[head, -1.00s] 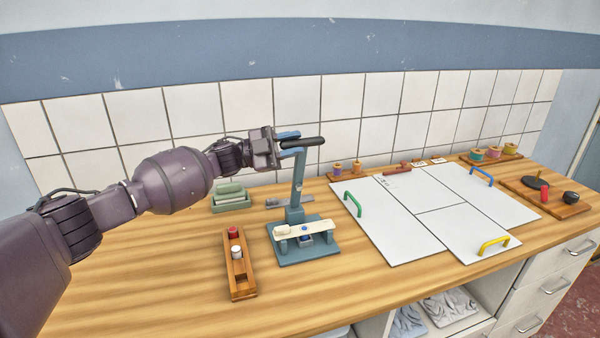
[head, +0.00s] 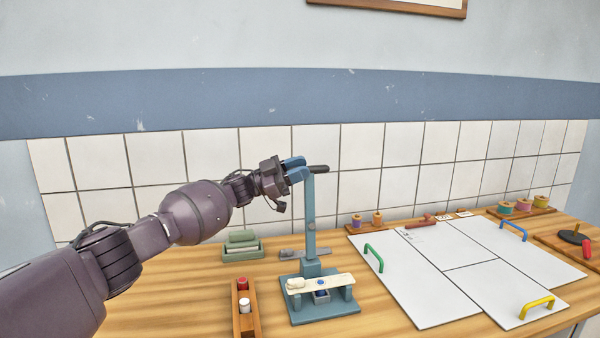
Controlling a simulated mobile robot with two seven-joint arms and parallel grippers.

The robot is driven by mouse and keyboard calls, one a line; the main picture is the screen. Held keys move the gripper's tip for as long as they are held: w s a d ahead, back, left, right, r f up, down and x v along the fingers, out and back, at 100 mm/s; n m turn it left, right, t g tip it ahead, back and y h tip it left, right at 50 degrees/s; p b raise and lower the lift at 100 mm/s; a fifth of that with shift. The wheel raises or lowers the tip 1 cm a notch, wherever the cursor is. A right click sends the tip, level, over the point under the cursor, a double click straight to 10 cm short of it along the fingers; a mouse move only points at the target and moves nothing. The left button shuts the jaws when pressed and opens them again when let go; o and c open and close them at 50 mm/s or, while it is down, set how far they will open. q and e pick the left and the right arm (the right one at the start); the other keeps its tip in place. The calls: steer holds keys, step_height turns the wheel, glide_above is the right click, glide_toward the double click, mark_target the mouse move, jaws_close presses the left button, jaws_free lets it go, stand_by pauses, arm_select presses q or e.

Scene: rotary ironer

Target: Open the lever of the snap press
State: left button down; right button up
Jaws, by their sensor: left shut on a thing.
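The snap press stands on the wooden worktop with a blue-grey base (head: 335,309). Its blue-grey lever (head: 310,220) rises nearly upright from the back of the base, with a black handle (head: 319,168) across its top. My left gripper (head: 296,170), with blue fingertips, is shut on the handle's left part from the left. The fingers hide that part; the right end sticks out free. A cream strip (head: 318,284) with a blue round piece lies across the front of the press. My right gripper is out of view.
A wooden rack (head: 246,317) with a red and a white piece stands left of the press. A green tray (head: 242,253) is behind it. White boards (head: 415,275) with coloured handles cover the worktop at right. A tiled wall (head: 365,190) stands behind.

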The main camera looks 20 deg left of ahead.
arm_select(q)
steer(key=shift+f, duration=0.3)
steer(key=c, duration=1)
jaws_free()
steer(key=shift+w, duration=0.1)
steer(key=shift+o, duration=0.2)
steer(key=shift+r, duration=0.1)
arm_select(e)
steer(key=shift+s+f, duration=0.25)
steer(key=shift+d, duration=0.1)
arm_select(q)
steer(key=v, duration=1)
steer(key=shift+s+a+b, duration=0.2)
steer(key=shift+a+b, duration=0.05)
steer(key=shift+b, duration=0.2)
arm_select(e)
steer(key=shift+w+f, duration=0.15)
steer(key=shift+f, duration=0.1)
